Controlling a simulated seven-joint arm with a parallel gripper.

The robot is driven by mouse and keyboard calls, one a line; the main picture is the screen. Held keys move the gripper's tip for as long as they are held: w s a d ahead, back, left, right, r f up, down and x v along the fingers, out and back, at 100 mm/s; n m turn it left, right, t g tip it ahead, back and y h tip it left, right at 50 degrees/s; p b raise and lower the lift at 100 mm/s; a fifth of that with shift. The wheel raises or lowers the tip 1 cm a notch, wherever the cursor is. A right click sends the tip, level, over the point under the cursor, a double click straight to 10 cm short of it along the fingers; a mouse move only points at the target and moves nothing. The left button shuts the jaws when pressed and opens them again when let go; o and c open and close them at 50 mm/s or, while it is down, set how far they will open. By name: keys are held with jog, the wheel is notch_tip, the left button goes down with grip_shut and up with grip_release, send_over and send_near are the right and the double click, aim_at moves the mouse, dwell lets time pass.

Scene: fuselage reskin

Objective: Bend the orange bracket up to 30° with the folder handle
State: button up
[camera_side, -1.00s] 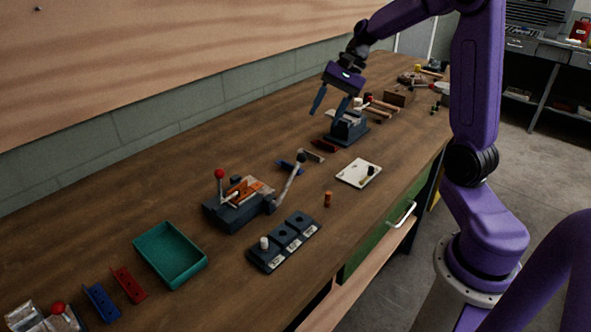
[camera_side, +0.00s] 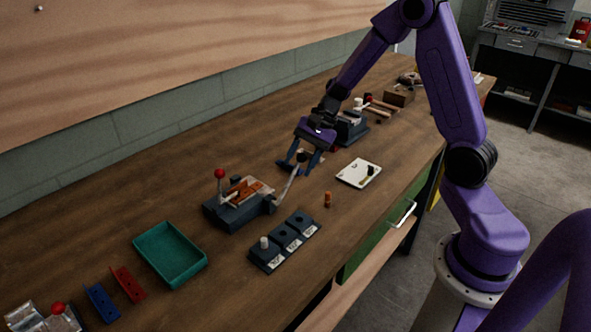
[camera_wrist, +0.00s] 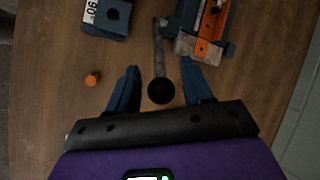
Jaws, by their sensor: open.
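The folder (camera_side: 240,208) is a dark block on the bench with the orange bracket (camera_side: 248,190) lying on it. The bracket also shows at the top right of the wrist view (camera_wrist: 208,30). The folder handle (camera_side: 289,184) is a grey lever slanting up to the right from the folder, with a round black knob (camera_wrist: 161,91) at its end. My gripper (camera_side: 302,165) is open, its blue fingers at the knob. In the wrist view the knob lies between the two fingers (camera_wrist: 160,85), with space on both sides. I cannot tell any contact.
A small orange cylinder (camera_side: 327,200) and a cream plate (camera_side: 358,173) are to the right. A green tray (camera_side: 170,255) is at left. A red-knobbed lever (camera_side: 219,175) rises at the folder's left.

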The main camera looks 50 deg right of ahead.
jog(key=shift+x, duration=1.35)
grip_shut()
jog(key=shift+a, duration=0.1)
